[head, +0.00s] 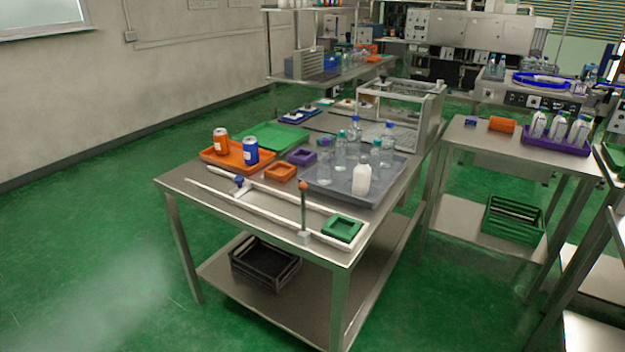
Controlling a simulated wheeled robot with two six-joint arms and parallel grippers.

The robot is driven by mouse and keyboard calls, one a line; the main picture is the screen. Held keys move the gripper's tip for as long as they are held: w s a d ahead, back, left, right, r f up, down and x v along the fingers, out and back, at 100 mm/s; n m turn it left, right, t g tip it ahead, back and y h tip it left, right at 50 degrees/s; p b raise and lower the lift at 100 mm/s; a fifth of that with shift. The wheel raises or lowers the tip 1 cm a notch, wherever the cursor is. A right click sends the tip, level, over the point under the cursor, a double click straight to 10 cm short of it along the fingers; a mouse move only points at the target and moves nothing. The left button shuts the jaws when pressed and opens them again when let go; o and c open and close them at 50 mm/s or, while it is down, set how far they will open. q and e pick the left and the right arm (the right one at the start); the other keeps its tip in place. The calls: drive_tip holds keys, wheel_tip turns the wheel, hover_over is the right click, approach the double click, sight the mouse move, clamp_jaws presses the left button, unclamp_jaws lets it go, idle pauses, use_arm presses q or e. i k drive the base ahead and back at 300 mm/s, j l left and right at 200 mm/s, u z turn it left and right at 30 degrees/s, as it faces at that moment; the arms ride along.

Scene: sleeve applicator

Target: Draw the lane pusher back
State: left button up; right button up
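A lane (262,208) with two long white rails lies along the front edge of the steel table. A small blue piece (239,181) sits at the lane's left part, with a white part beside it. It looks like the lane pusher, but it is too small to be sure. A thin upright post with an orange knob (303,186) stands near the lane's right part. A green square holder (342,229) is at the lane's right end. Neither of my grippers is in view.
Behind the lane are an orange tray (227,163) with an orange and a blue can, small orange (281,173) and purple (301,157) holders, and a grey tray (335,190) with several clear bottles and a white bottle (362,180). The floor left of the table is clear.

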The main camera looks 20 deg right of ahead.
sight(243, 186)
drive_tip(key=z, duration=0.3)
drive_tip(key=i+j, duration=0.25)
drive_tip(key=i, duration=0.2)
drive_tip(key=i+j+z, duration=0.1)
drive_tip(key=i, duration=0.3)
drive_tip(key=i+j, duration=0.35)
drive_tip(key=i+z, duration=0.05)
drive_tip(key=i, duration=0.05)
